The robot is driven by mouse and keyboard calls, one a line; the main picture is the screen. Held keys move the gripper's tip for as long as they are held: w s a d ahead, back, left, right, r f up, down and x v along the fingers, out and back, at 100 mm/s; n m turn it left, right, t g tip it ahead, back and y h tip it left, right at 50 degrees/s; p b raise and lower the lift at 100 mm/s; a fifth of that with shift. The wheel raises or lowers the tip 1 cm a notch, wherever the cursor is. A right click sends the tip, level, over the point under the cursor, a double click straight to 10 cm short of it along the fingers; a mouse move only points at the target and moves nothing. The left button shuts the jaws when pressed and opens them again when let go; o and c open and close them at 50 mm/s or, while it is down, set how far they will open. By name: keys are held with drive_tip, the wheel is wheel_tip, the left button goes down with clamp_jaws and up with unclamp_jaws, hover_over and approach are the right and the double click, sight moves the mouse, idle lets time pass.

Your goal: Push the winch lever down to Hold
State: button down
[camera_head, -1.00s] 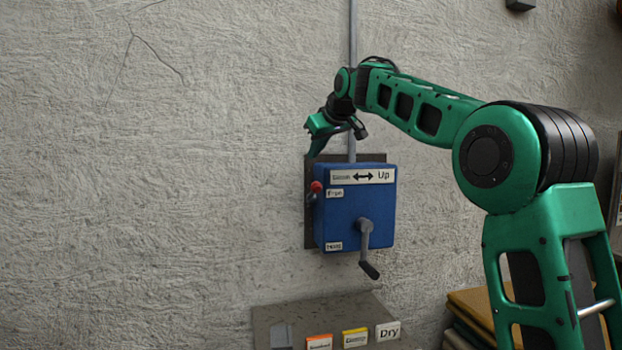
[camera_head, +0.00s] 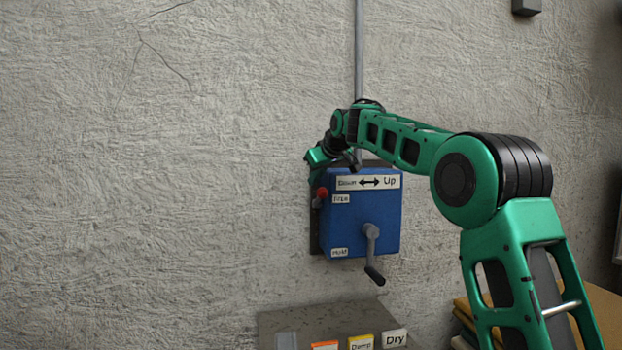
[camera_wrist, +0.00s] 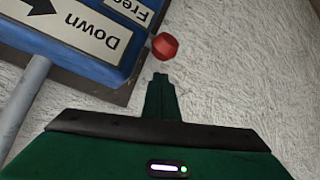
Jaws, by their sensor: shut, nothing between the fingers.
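The winch box (camera_head: 352,222) is a blue box on the wall in the head view, with a Down/Up sign on top. The winch lever is on its left side, its red knob (camera_head: 322,192) beside the Free label (camera_head: 341,199). The Hold label (camera_head: 339,252) is lower down on the same side. My gripper (camera_head: 318,172) is just above the red knob, its fingers partly hidden behind the arm and box. In the wrist view, my gripper's closed fingers (camera_wrist: 161,98) point at the red knob (camera_wrist: 164,46), with a small gap in the picture. The gripper is shut and empty.
A hand crank (camera_head: 371,255) sticks out of the box front. A conduit (camera_head: 359,60) rises above the box. Below stands a grey surface (camera_head: 285,322) with coloured label blocks, including Damp and Dry. The wall to the left is clear.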

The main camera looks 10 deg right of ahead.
drive_tip(key=shift+s+d+f, duration=0.45)
drive_tip(key=shift+s+f, duration=0.15)
drive_tip(key=shift+s, duration=0.2)
drive_tip(key=shift+s+a, duration=0.1)
drive_tip(key=shift+a, duration=0.05)
